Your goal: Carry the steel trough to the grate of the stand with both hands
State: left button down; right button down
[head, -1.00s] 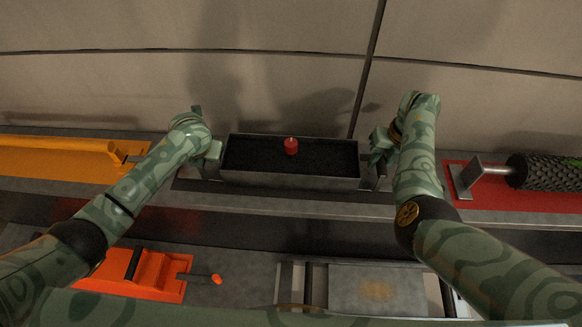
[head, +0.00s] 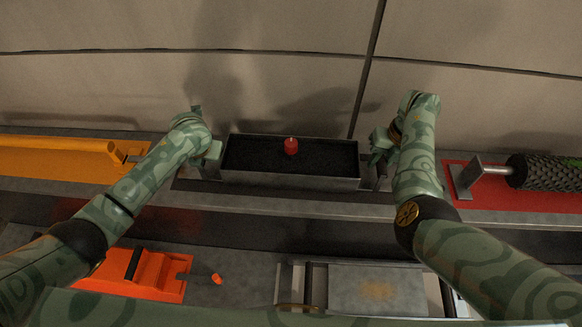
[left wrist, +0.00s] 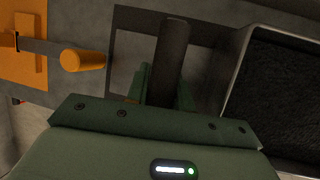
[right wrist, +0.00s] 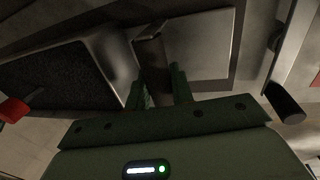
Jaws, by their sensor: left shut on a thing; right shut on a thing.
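The steel trough (head: 290,181) is a long grey box with dark granular fill and a red knob-like piece (head: 291,146) standing in it. It is at the middle of the head view, over the back ledge. My left gripper (head: 211,160) is at its left end, shut on a dark bar-shaped handle (left wrist: 170,60) in the left wrist view. My right gripper (head: 379,158) is at its right end, shut on a similar handle (right wrist: 152,62) in the right wrist view. The trough looks level. I cannot tell whether it touches the ledge. I cannot make out the stand's grate for certain.
An orange-yellow fixture (head: 60,158) is at the left, and a red plate (head: 490,205) with a dark textured roller (head: 545,171) at the right. Nearer are an orange block (head: 150,279) and a flat grey plate (head: 378,291) between rails. A wall rises behind the ledge.

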pick_arm(q)
jog(key=shift+w+r, duration=0.1)
jog(key=shift+r, duration=0.1)
pick_arm(e)
jog(key=shift+w+r, duration=0.15)
jog(key=shift+r, duration=0.05)
